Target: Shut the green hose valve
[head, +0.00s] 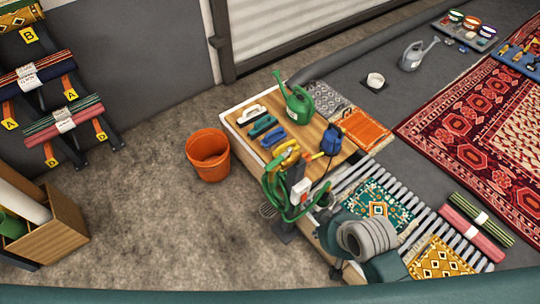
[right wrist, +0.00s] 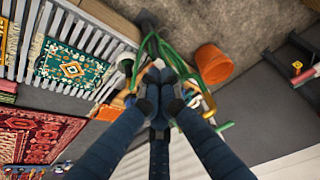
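The green hose (head: 272,190) hangs in loops on a dark post (head: 290,210) at the near edge of the wooden tabletop. A small white-and-red part (head: 300,191) is on the post; I cannot clearly pick out the valve handle among the loops. My right gripper (head: 328,238) is beside the post, low and to its right. In the right wrist view its dark blue fingers (right wrist: 160,92) come together at the tips, with nothing visibly held. The green hose (right wrist: 150,45) shows just beyond the fingertips; touching cannot be told. My left gripper is not in view.
An orange bucket (head: 208,154) stands on the floor left of the wooden tabletop (head: 244,120). A slatted rack (head: 350,178) with small rugs lies right.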

